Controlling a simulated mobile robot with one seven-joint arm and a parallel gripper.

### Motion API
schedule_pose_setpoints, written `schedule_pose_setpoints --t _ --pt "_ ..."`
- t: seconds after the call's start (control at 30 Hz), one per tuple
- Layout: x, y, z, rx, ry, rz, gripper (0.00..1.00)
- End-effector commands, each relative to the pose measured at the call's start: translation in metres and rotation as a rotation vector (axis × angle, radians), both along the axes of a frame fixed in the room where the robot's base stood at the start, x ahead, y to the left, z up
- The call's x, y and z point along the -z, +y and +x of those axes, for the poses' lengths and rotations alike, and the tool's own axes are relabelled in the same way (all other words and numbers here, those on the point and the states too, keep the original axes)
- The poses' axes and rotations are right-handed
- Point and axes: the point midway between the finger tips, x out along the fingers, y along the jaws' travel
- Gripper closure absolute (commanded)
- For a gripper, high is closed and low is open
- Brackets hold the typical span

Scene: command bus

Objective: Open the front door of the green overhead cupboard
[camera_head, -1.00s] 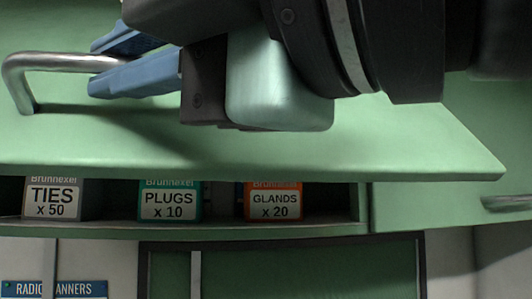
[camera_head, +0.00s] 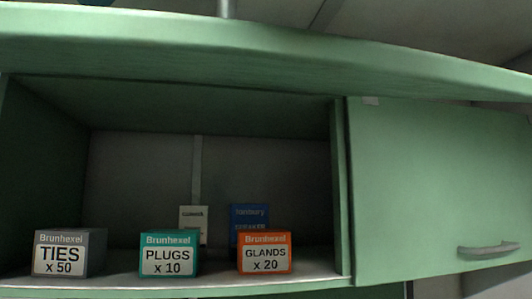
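The green overhead cupboard (camera_head: 342,190) stands open at its left compartment, and its inside shows clearly. The front door (camera_head: 250,48) is swung up and shows as a green band across the top of the view, seen nearly edge-on. Its handle cannot be made out. A small blue sliver at the top left edge looks like a fingertip of my gripper (camera_head: 96,2), above the door. The rest of the gripper is out of frame, so its opening and any contact with the door are hidden.
In the compartment stand a grey TIES box (camera_head: 68,252), a teal PLUGS box (camera_head: 168,254) and an orange GLANDS box (camera_head: 264,253). Behind them are a white box (camera_head: 193,222) and a blue box (camera_head: 248,220). A shut green door (camera_head: 440,190) with a metal handle (camera_head: 487,249) is on the right.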

Motion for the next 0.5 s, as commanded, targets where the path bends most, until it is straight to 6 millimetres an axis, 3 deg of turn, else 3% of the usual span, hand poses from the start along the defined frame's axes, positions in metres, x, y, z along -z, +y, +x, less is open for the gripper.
schedule_pose_setpoints --t 0.37,0.4,0.5 --pt "-0.0041 -0.001 0.0016 0.006 0.001 0.01 1.0" --pt "-0.0041 -0.001 0.0016 0.006 0.001 0.01 0.82" --pt "-0.0036 -0.0008 0.0013 0.005 0.0 0.009 0.64"
